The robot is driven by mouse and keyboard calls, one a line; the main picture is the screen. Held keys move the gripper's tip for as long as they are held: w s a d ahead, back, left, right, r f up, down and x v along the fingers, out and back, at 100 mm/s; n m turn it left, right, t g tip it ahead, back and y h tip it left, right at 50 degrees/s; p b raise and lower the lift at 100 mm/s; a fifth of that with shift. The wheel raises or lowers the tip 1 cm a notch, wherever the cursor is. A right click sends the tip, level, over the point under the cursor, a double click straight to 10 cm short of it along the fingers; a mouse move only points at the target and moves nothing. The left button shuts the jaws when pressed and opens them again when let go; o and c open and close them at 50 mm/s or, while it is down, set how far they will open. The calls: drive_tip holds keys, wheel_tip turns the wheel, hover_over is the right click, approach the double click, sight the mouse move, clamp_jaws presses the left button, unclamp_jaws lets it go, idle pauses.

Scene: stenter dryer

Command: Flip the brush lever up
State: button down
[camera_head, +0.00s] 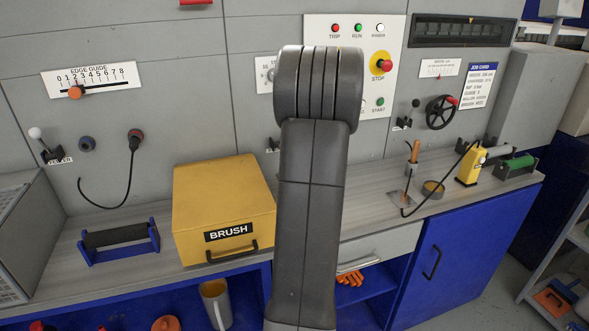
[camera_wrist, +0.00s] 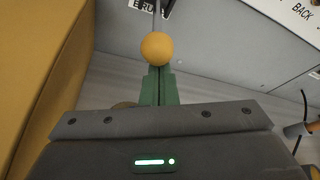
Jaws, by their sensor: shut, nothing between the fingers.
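The brush lever shows in the wrist view as a yellow ball knob (camera_wrist: 157,48) on a thin grey stem that runs up to the panel. A partly cut-off label reading BRUSH (camera_wrist: 148,6) is beside the stem's top. My gripper (camera_wrist: 155,74) has green fingers, shut together and empty. Their tips are right at the lower edge of the knob in the picture; I cannot tell whether they touch it. In the head view my dark arm link stands in front and hides the gripper and the lever.
A yellow box marked BRUSH (camera_head: 222,205) stands on the counter; its yellow side (camera_wrist: 28,60) rises close at left in the wrist view. The control panel (camera_head: 395,60) is behind my arm. A black handwheel (camera_head: 440,112) and yellow device (camera_head: 469,165) are at right.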

drive_tip(key=shift+r, duration=0.1)
idle(0.3)
drive_tip(key=shift+r+g+p, duration=0.2)
drive_tip(key=shift+g+p, duration=0.1)
drive_tip(key=shift+p, duration=0.35)
